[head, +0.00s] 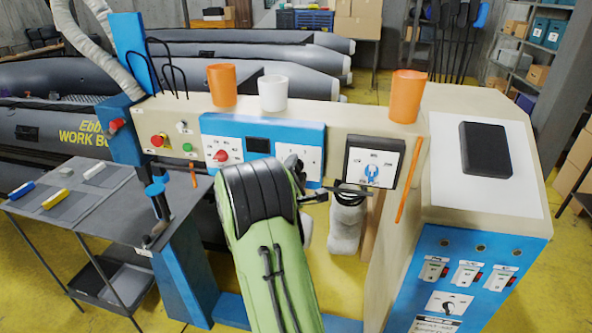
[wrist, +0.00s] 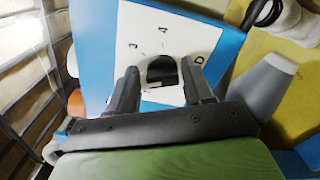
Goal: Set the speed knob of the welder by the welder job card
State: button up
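A black knob (wrist: 162,72) on a white plate with a few digits shows in the wrist view, between my gripper's two fingers (wrist: 161,82). The fingers stand apart, with strips of white plate showing beside the knob; I cannot tell whether either touches it. In the head view my gripper (head: 299,170) is at the right part of the welder's blue panel (head: 262,126), partly hidden by my green arm. That panel also has a red knob (head: 221,156) at left and a dark display (head: 258,145). No readable job card shows.
A dark-framed panel with a blue knob (head: 371,172) is right of my gripper. Orange cups (head: 222,86) and a white cup (head: 273,93) stand on top of the machine. A cabinet (head: 475,165) is at right, a grey side table (head: 75,195) at left. Grey boats lie behind.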

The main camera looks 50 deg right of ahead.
jog(key=c, duration=0.6)
jog(key=shift+c, duration=0.2)
jog(key=shift+m+b, duration=0.3)
jog(key=shift+b, duration=0.1)
jog(key=m+b, duration=0.3)
jog(key=b, duration=0.1)
jog(key=shift+f+m, duration=0.25)
jog(key=shift+m, duration=0.15)
jog(key=m+b, duration=0.4)
jog(key=b, duration=0.1)
jog(key=shift+s+f, duration=0.1)
jog(key=shift+f, duration=0.1)
jog(key=m+b, duration=0.3)
jog(key=b, duration=0.1)
jog(key=m+b, duration=0.3)
jog(key=b, duration=0.1)
jog(key=shift+f+m, duration=0.2)
jog(key=shift+m, duration=0.2)
jog(key=m+b, duration=0.4)
jog(key=b, duration=0.1)
jog(key=shift+m, duration=0.3)
